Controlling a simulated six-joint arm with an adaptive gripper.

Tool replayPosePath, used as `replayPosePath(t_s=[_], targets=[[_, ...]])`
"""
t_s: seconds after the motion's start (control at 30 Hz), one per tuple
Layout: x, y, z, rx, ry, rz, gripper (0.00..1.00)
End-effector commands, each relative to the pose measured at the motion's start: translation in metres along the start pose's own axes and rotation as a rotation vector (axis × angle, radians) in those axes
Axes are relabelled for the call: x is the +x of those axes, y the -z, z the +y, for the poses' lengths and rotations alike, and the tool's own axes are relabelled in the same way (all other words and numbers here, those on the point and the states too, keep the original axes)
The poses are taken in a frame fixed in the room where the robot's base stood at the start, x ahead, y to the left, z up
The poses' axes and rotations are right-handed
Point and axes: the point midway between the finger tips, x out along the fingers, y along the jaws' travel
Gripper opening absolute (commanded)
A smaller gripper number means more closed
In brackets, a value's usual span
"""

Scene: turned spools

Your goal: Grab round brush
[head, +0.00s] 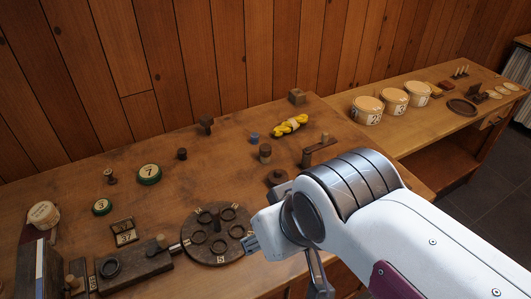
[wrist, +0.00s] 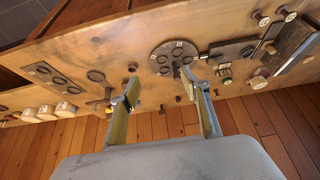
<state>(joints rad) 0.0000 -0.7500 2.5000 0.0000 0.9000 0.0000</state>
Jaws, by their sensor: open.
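A short upright cylinder with a dark top and paler lower part (head: 265,153) stands on the bench in the head view. It may be the round brush, but it is too small to be sure. A dark upright piece (head: 205,125) stands further back, also unclear. My gripper (wrist: 160,80) is open in the wrist view, its two fingers wide apart above the bench with nothing between them. In the head view my gripper (head: 283,262) is at the near edge, right of the round holed disc (head: 232,248), apart from the cylinder. The left finger covers part of the bench in the wrist view.
White tubs (head: 368,109) stand on the right bench. The plank wall backs the bench.

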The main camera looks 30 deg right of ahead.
Motion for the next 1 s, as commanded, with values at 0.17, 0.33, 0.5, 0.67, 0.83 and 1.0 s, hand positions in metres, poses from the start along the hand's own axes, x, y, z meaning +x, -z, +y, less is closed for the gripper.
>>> replayPosePath(t_s=[0.17,0.33,0.5,0.67,0.83,1.0], targets=[[0.000,0.000,0.000,0.000,0.000,0.000,0.46],[0.002,0.005,0.003,0.003,-0.008,0.005,0.46],[0.011,0.021,0.013,0.010,-0.036,0.027,0.46],[0.026,0.048,0.029,0.016,-0.078,0.064,0.46],[0.045,0.078,0.050,0.018,-0.124,0.111,0.46],[0.065,0.107,0.071,0.013,-0.163,0.159,0.46]])
